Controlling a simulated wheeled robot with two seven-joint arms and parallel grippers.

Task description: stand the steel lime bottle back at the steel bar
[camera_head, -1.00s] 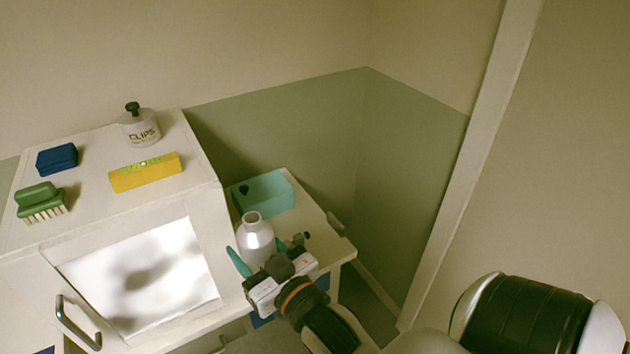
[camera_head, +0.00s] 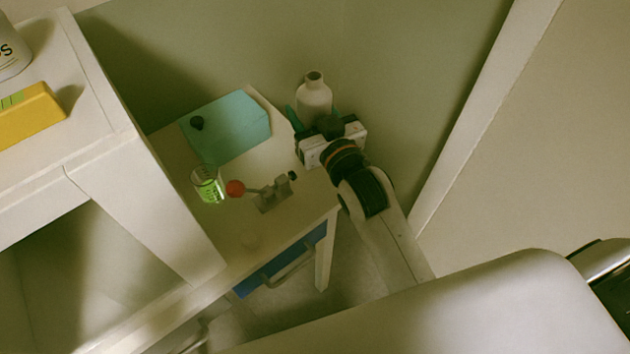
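A pale grey bottle (camera_head: 314,92) with a narrow neck stands upright in my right gripper (camera_head: 313,115), beyond the back right part of the side table (camera_head: 275,158). The teal fingers are on both sides of the bottle, and the gripper body hides its base. I see no label on it, so I cannot confirm that it is the lime one. No bar that I can clearly call the steel bar is in view. My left gripper is not in view.
On the side table are a teal box (camera_head: 232,128), a glass beaker (camera_head: 207,186) with green liquid, a red ball (camera_head: 235,188) on a rod and a small grey metal clamp (camera_head: 272,197). A white cabinet (camera_head: 140,200) with a yellow block (camera_head: 28,115) stands at left. Walls close the back and right.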

